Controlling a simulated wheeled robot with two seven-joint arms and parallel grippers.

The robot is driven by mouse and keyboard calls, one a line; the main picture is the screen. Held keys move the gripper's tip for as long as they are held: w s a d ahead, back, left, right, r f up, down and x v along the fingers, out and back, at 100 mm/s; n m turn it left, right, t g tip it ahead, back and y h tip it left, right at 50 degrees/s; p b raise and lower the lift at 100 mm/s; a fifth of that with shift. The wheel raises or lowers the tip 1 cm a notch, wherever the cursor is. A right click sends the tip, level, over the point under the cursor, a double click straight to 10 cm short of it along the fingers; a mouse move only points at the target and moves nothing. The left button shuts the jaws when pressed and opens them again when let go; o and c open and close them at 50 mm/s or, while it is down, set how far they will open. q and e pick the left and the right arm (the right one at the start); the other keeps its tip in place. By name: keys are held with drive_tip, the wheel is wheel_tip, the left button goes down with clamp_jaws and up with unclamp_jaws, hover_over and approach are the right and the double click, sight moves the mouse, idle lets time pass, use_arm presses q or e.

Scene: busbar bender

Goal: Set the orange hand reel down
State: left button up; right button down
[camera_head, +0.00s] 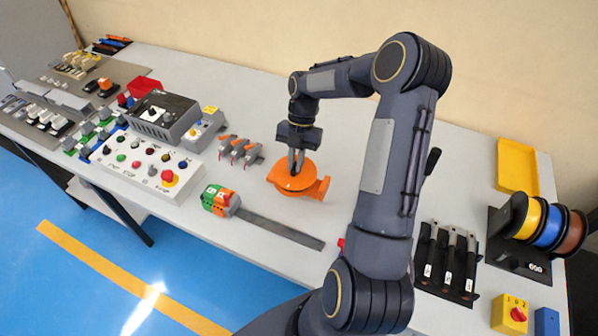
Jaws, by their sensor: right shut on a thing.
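The orange hand reel (305,182) is round and flat, with a small raised part at its right side. It is at the middle of the grey table (375,232). My right gripper (295,170) points down over it and is shut on the reel at its upper left part. The reel looks to be at or just above the table top; I cannot tell whether it touches. My left gripper is not in view.
Grey clips with orange levers (240,150) stand left of the reel. Terminal blocks (220,200) on a dark rail (280,231) lie in front. A white button panel (148,163) is further left. A tool holder (447,262), wire spools (548,222) and a yellow tray (517,166) are at right.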

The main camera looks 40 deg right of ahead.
drive_tip(key=shift+w+d+f+b, duration=0.25)
drive_tip(key=shift+d+f, duration=0.2)
drive_tip(key=shift+f, duration=0.15)
drive_tip(key=shift+w+d+f+b, duration=0.2)
drive_tip(key=shift+d+f, duration=0.25)
drive_tip(key=shift+f, duration=0.15)
drive_tip(key=shift+w+d+f+b, duration=0.15)
drive_tip(key=shift+f+b, duration=0.7)
drive_tip(key=shift+f, duration=0.8)
drive_tip(key=shift+f, duration=0.15)
drive_tip(key=c, duration=1.5)
unclamp_jaws()
